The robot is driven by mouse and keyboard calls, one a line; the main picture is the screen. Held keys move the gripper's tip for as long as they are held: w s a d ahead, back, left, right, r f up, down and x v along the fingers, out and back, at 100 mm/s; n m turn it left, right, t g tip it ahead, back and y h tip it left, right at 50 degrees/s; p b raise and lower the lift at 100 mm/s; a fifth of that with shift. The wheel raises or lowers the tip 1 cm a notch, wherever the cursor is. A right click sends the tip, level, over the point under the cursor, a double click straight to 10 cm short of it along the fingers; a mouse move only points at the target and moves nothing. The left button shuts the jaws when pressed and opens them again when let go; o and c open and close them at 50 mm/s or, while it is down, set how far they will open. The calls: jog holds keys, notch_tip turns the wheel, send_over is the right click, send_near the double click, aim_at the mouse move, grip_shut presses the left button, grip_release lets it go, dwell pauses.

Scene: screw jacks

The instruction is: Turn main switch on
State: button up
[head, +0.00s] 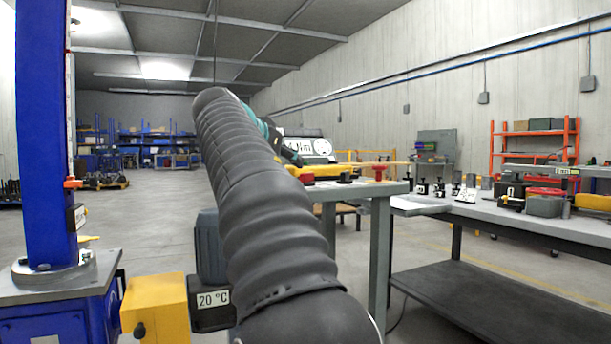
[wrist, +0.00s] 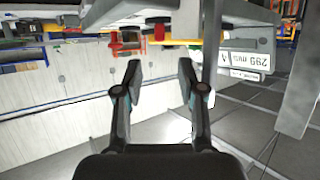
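I cannot tell for sure which part is the main switch. A grey control panel with white dials (head: 308,147) stands beyond my arm in the head view. In the wrist view, which is upside down, a grey box with white number displays (wrist: 245,66) is at the upper right. My gripper (wrist: 160,75) is open, with its two fingers apart and nothing between them. In the head view my own dark arm hides most of the gripper. The gripper appears apart from the box, but the distance is unclear.
A grey workbench (head: 480,212) with several tools is at the right. Open floor (head: 150,215) lies at the left middle.

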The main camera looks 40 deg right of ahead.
aim_at(307, 179)
jog(key=x, duration=0.9)
jog(key=shift+w+d, duration=0.1)
jog(key=shift+d, duration=0.1)
grip_shut()
